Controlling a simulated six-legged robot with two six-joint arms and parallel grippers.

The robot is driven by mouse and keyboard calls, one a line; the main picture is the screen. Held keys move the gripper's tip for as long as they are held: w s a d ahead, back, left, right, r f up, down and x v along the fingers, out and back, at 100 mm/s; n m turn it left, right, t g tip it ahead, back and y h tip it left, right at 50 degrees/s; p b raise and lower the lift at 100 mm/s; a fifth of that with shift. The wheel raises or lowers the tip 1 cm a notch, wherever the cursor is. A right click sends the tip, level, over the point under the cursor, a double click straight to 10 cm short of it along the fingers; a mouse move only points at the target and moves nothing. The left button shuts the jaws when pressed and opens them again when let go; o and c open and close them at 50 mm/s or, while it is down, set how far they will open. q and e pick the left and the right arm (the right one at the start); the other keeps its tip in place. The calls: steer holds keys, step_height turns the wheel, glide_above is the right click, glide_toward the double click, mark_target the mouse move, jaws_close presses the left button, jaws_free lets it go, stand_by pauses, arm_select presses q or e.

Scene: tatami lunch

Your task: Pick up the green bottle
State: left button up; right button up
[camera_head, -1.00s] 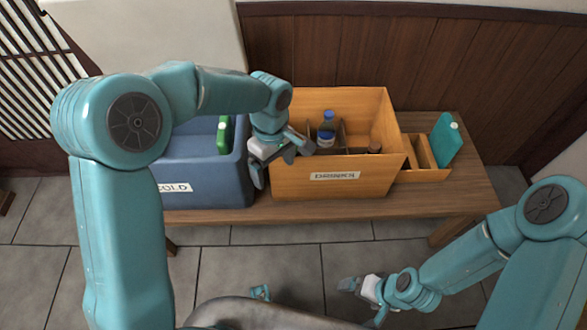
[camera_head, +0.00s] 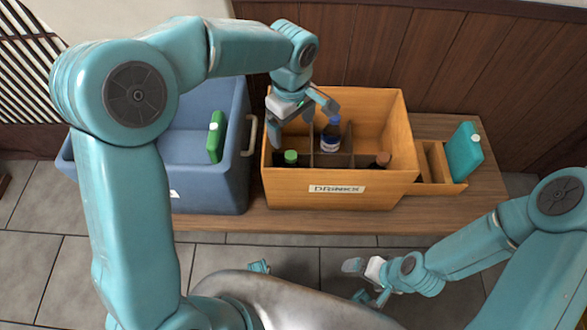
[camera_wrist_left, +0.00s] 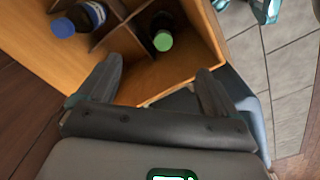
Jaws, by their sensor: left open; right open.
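A dark bottle with a green cap (camera_head: 291,157) stands in the front left compartment of the wooden drinks crate (camera_head: 340,190). Its green cap (camera_wrist_left: 162,41) and part of its dark body also show in the left wrist view, beyond and between the fingers. My left gripper (camera_head: 303,122) is open and empty above the crate's left side, apart from the bottle. In the left wrist view its fingers (camera_wrist_left: 160,75) are spread wide. A flat green container with a white cap (camera_head: 215,137) stands in the blue cooler. My right gripper (camera_head: 356,281) is open and empty, low at the front right.
The blue cooler (camera_head: 210,195) stands close at left. The bench (camera_head: 480,210) holds everything.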

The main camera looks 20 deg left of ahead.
mark_target(291, 155)
arm_select(q)
step_height(291, 155, down, 10)
steer(key=shift+s+f+b, duration=0.15)
steer(key=shift+f+b, duration=0.05)
steer(key=shift+b, duration=0.85)
steer(key=shift+s+f, duration=0.1)
steer(key=shift+f, duration=0.65)
step_height(291, 155, down, 4)
steer(key=shift+f+b, duration=0.15)
steer(key=shift+b, duration=0.5)
steer(key=c, duration=1.5)
jaws_close()
